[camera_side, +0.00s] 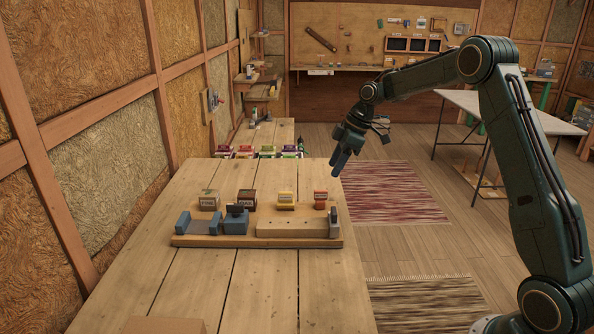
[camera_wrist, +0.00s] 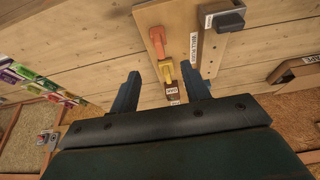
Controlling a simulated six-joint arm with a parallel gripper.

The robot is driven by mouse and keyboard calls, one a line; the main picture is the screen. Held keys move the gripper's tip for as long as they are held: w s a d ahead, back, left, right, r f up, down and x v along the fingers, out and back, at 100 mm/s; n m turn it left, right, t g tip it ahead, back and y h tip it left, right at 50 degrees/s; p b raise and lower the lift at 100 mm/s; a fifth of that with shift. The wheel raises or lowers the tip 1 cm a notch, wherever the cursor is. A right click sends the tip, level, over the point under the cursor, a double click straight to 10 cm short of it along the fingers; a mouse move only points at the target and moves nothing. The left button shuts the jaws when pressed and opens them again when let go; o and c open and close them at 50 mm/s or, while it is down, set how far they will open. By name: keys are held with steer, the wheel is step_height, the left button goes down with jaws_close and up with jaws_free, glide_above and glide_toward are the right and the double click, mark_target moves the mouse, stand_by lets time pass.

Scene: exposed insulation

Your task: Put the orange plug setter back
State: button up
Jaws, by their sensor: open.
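The orange plug setter (camera_side: 320,196) stands at the right end of a row of coloured blocks on the wooden board (camera_side: 258,241). It also shows in the wrist view (camera_wrist: 157,40), just beyond my fingertips, apart from them. The yellow block (camera_side: 286,197) stands to its left, and it shows between my fingers in the wrist view (camera_wrist: 164,70). My gripper (camera_side: 340,163) is open and empty, above and behind the right end of the board. Its open fingers (camera_wrist: 161,68) show in the wrist view. The setter's underside is hidden, so I cannot tell how it is seated.
Grey-blue fixtures (camera_side: 205,223) sit on the board. Several coloured boxes (camera_side: 265,152) line the table behind. Bare tabletop (camera_side: 275,285) lies in front of the board.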

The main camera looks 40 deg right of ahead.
steer(key=s+a+r+m+t+h, duration=0.15)
steer(key=s+a+r+m, duration=0.25)
steer(key=s+a+r, duration=1)
steer(key=s+a+f+m+h, duration=0.1)
steer(key=s+m, duration=0.1)
steer(key=s, duration=0.8)
steer(key=s+a+f+m, duration=0.1)
steer(key=s+f+m, duration=0.1)
steer(key=s, duration=0.9)
steer(key=shift+m+t+h, duration=0.35)
steer(key=shift+m+t, duration=0.1)
steer(key=shift+m, duration=0.05)
